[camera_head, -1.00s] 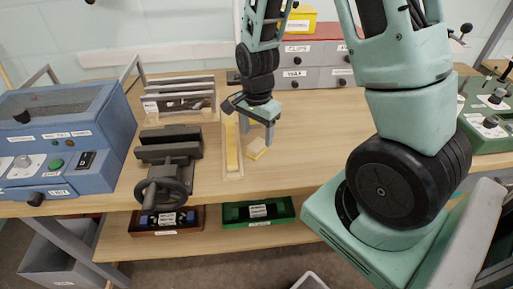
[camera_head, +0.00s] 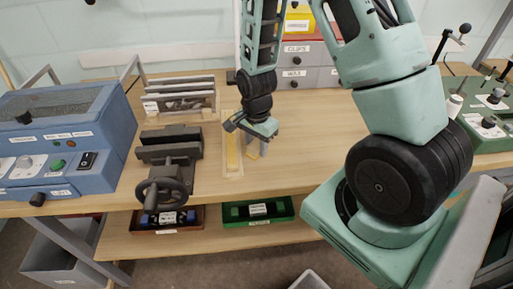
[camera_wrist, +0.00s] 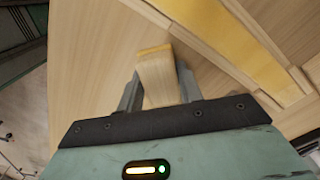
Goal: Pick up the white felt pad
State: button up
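I cannot make out a white felt pad in either view. A small pale wooden block (camera_wrist: 158,80) with a yellow far edge stands between the fingers of my gripper (camera_wrist: 160,90) in the wrist view. In the head view the block (camera_head: 253,149) is on the table, mostly hidden behind my gripper (camera_head: 254,134). The fingers are spread to either side of the block. I cannot tell whether they touch it.
A wooden tray with a yellow strip (camera_head: 233,153) lies just left of my gripper. A dark vise (camera_head: 169,153) and a blue machine (camera_head: 60,135) stand further left. Grey drawers (camera_head: 298,77) stand behind.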

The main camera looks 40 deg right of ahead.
aim_at(257, 143)
jog(key=shift+c, duration=0.6)
notch_tip(257, 143, up, 10)
jog(key=shift+r, duration=0.1)
jog(key=shift+o, duration=1.4)
jog(key=shift+c, duration=0.4)
